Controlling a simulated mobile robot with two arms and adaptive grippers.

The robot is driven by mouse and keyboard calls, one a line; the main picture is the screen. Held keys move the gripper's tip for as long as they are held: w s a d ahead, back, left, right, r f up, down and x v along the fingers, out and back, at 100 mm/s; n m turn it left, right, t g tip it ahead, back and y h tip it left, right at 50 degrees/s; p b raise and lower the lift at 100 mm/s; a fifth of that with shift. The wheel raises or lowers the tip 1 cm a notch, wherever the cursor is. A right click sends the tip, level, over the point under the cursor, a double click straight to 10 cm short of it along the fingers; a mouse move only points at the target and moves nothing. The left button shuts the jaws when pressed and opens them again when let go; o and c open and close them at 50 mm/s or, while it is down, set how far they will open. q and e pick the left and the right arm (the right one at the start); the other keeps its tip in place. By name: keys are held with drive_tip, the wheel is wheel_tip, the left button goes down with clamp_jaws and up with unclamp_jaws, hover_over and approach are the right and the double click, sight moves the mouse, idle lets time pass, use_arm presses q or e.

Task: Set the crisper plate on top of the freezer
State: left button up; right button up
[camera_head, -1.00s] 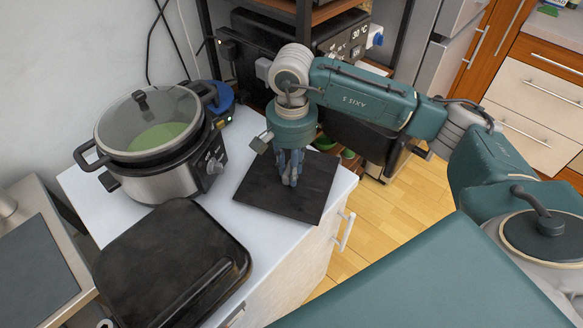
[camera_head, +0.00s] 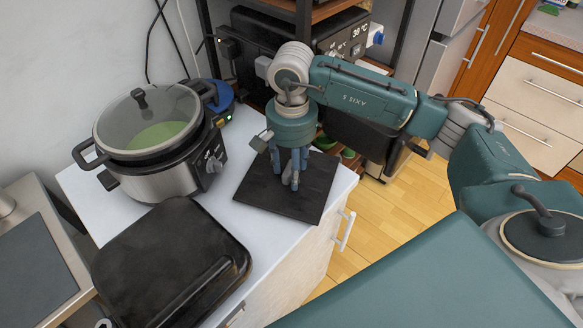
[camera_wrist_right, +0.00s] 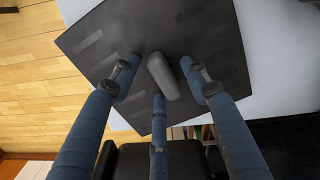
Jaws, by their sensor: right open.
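My right gripper (camera_head: 290,174) is open, its blue fingers spread just above a dark square board (camera_head: 318,190) on the white counter. In the right wrist view the fingers (camera_wrist_right: 162,88) stand around a short grey bar (camera_wrist_right: 163,75) at the middle of this board (camera_wrist_right: 205,40). No finger visibly grips it; contact is hard to judge. The board may be the crisper plate, with the bar as its handle; I cannot tell for sure. A tall grey appliance (camera_head: 440,50) at the upper right may be the freezer; its top is out of view. My left gripper is not in view.
A slow cooker (camera_head: 150,150) with a glass lid stands left on the counter (camera_head: 235,235). A black rimmed pan or lid (camera_head: 170,265) lies in front. A dark appliance (camera_head: 335,40) with a display is behind my right arm. Wooden floor (camera_head: 385,215) is clear to the right.

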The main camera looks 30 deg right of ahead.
wheel_tip(320, 180, up, 12)
idle(0.4)
drive_tip(key=shift+f, duration=0.1)
clamp_jaws()
idle(1.0)
wheel_tip(320, 180, up, 12)
drive_tip(key=p, duration=0.9)
idle(0.6)
idle(0.5)
